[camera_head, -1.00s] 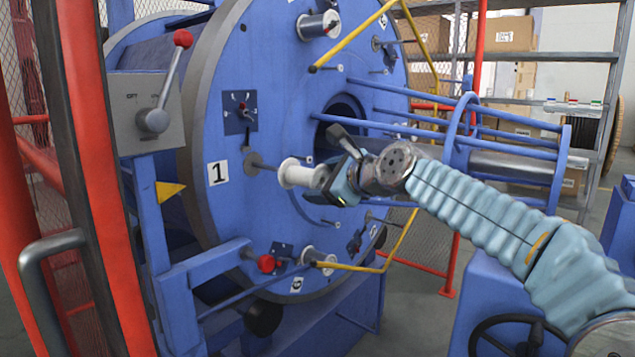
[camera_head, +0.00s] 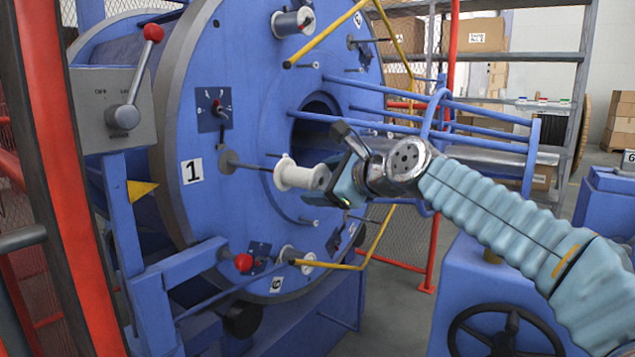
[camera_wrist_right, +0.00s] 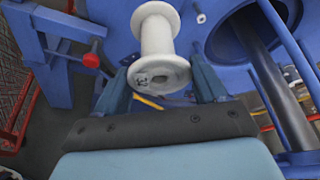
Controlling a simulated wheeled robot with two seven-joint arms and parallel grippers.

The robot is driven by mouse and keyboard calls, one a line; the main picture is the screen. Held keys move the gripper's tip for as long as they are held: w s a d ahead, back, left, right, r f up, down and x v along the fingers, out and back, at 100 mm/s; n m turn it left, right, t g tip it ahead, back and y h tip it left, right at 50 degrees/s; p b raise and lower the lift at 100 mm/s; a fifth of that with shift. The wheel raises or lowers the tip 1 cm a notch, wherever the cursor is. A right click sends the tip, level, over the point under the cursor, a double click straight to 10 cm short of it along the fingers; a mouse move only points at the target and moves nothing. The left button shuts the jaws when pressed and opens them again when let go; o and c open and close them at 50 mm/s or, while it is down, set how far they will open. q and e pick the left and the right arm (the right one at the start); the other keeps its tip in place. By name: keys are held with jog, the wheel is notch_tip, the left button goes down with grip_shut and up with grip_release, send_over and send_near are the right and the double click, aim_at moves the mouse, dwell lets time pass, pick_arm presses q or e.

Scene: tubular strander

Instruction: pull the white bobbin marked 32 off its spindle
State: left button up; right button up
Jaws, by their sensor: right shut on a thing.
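The white bobbin (camera_head: 296,175) is at the middle of the head view, in front of the blue disc face. In the right wrist view the bobbin (camera_wrist_right: 158,40) shows the mark 32 on its near flange. My right gripper (camera_head: 334,182) is shut on the bobbin's near end; in the wrist view its fingers stand on either side of that flange. The spindle (camera_head: 252,166) runs from a round grey plate on the disc towards the bobbin's far flange, with a bare length showing. Whether its tip is still inside the bobbin is hidden. My left gripper is not in view.
A second bobbin (camera_head: 293,22) sits higher on the disc, another (camera_head: 298,257) lower. Yellow bars (camera_head: 378,235) pass above and below my right gripper. Blue rods and a cage (camera_head: 437,110) lie behind it. A grey lever box (camera_head: 113,112) and red post stand left.

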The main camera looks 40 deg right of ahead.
jog(key=shift+s, duration=0.1)
jog(key=shift+s+d+b, duration=0.15)
jog(key=shift+s+d, duration=0.15)
jog(key=shift+s, duration=0.45)
jog(key=shift+s+d+b, duration=0.1)
jog(key=shift+s+d, duration=0.15)
jog(key=shift+s, duration=0.55)
jog(key=shift+s+d+b, duration=0.15)
jog(key=shift+s+d, duration=0.15)
jog(key=shift+s, duration=0.45)
